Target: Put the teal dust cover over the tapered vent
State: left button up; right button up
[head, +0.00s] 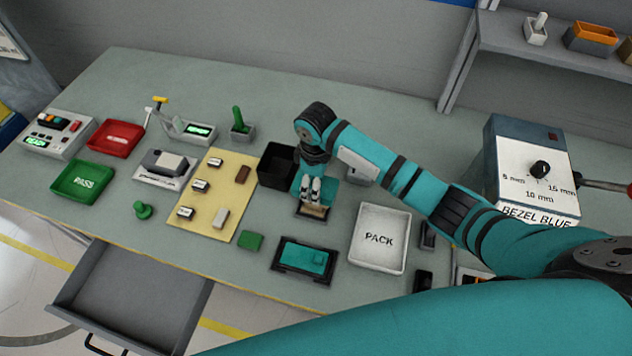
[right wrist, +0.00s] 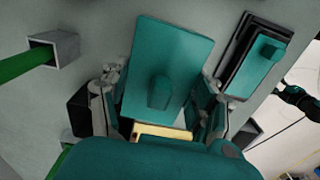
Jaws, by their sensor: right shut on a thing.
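The teal dust cover appears to be the teal plate with a raised tapered middle that fills the centre of the right wrist view (right wrist: 180,45). My right gripper (right wrist: 160,112) has its fingers at either side of it and is shut on it. In the head view the same gripper (head: 312,198) points down, with teal showing around its fingers. A teal panel with a small raised block, possibly the tapered vent (right wrist: 268,50), lies apart in a black tray (head: 280,258). A tan piece (head: 312,212) shows below the fingers, partly hidden. My left gripper is not in view.
A white PACK tray (head: 379,262) is right of the gripper and a black bin (head: 275,165) left. A yellow mat (head: 228,205) holds small blocks. A green block (head: 250,241) lies near the black tray. An open drawer (head: 130,295) juts out in front.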

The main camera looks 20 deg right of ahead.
jog(key=shift+f+b, duration=0.5)
jog(key=shift+f, duration=0.6)
jog(key=o, duration=1.2)
notch_tip(320, 180, up, 12)
